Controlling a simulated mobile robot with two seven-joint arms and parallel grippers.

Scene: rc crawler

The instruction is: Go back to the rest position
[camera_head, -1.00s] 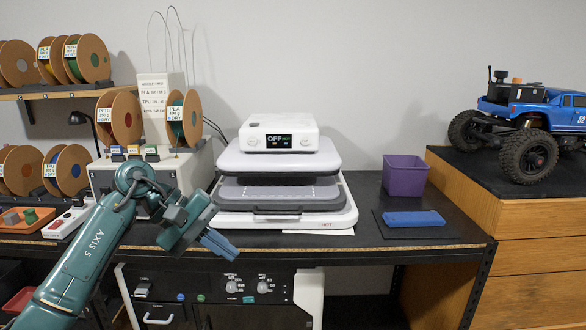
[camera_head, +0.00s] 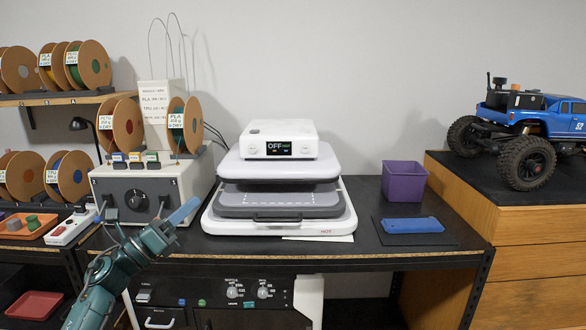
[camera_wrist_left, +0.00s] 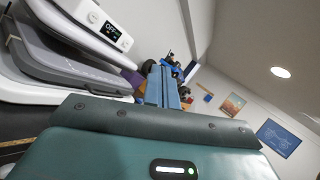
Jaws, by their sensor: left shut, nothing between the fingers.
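My left gripper (camera_head: 184,211) is in front of the grey dryer box at the left of the bench, its blue fingers pointing up and to the right. Its fingers are shut with nothing between them. They also show in the left wrist view (camera_wrist_left: 162,86), with the heat press (camera_wrist_left: 75,50) at the left there. My left arm comes in from the lower left of the head view. My right gripper does not show in any view.
The white heat press (camera_head: 282,225) stands mid-bench, its display reading OFF. A purple bin (camera_head: 404,182) and a blue flat object (camera_head: 412,225) lie to its right. A blue RC crawler (camera_head: 525,125) stands on the wooden cabinet. Spools (camera_head: 126,124) and a red tray (camera_head: 35,304) are at left.

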